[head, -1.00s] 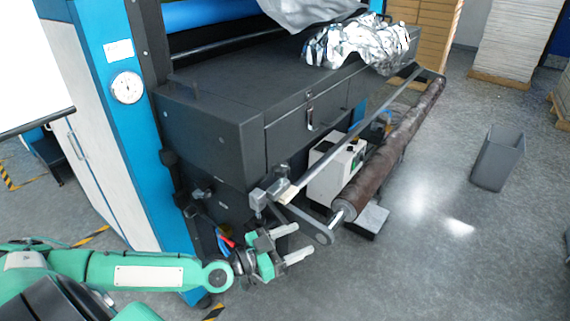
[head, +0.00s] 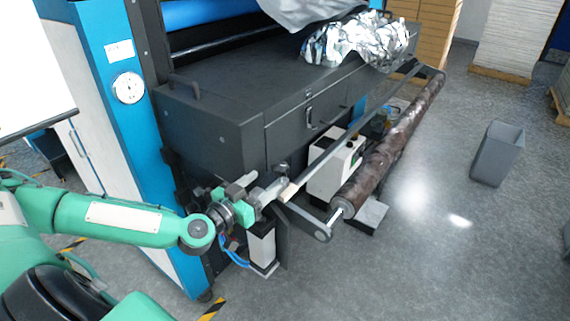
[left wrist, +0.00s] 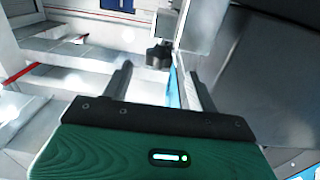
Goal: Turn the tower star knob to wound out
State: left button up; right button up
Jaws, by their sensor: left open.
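A dark star knob (left wrist: 159,55) shows in the left wrist view, on a short stem by a pale metal block. It lies ahead of my left gripper (left wrist: 161,78), between the lines of its two fingers and beyond their tips. The fingers are apart with nothing between them. In the head view my left gripper (head: 264,182) is at the near front corner of the dark machine, close to the end of the metal bar. My right gripper is not in view.
The dark machine cabinet (head: 215,100) stands behind my gripper, with a blue upright (head: 140,120) at its left. A brown roll (head: 390,145) and a metal bar (head: 345,140) run along its front. A grey bin (head: 497,155) stands on open floor at right.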

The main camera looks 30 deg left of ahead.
aim_at(285, 166)
pick_arm(q)
jog(key=w, duration=0.2)
jog(key=w+p, duration=0.1)
jog(key=w, duration=0.2)
jog(key=w+d, duration=0.1)
jog(key=w, duration=0.2)
jog(key=shift+r+p, duration=0.1)
jog(key=shift+p, duration=0.25)
jog(key=shift+w+d, duration=0.1)
jog(key=shift+w, duration=0.65)
jog(key=c, duration=1)
